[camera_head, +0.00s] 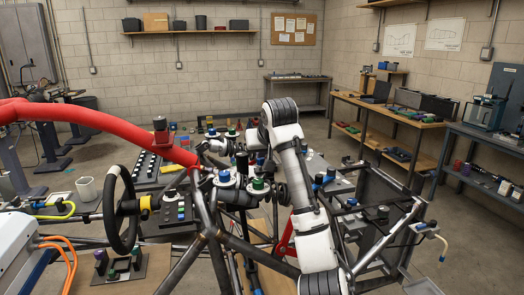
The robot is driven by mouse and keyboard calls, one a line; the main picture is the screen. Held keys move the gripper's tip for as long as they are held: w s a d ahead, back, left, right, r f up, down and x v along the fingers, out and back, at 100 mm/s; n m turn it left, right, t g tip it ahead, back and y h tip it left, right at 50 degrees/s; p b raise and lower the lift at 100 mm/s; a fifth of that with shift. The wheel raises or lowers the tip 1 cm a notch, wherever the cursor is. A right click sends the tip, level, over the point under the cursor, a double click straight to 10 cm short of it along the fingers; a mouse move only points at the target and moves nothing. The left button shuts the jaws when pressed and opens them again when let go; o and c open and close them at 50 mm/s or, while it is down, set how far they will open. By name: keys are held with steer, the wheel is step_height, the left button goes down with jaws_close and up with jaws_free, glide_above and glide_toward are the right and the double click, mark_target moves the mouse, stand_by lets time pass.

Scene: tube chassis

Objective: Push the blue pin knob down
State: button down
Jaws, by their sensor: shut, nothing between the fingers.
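Several blue knobs show on the tube chassis, and I cannot tell for certain which is the blue pin knob. One blue knob (225,177) stands upright on a white round base left of my arm, beside a green knob (258,184). Another blue knob (211,132) stands farther back on a similar base. More blue caps (331,172) show right of my arm. My white arm rises from the bottom to a black ribbed joint. My gripper cannot be made out; the arm and the crowded parts hide that area.
A red tube (90,115) crosses the left side above a steering wheel (124,208) and a dark button box (178,208). Grey chassis tubes (210,235) surround the knobs closely. A wooden workbench (385,115) stands at the right wall. Open floor lies behind the chassis.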

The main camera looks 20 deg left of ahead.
steer(key=shift+f, duration=0.95)
steer(key=shift+r, duration=0.55)
step_height(320, 180, up, 3)
steer(key=shift+s+r, duration=0.1)
steer(key=b+v, duration=0.3)
steer(key=v, duration=0.7)
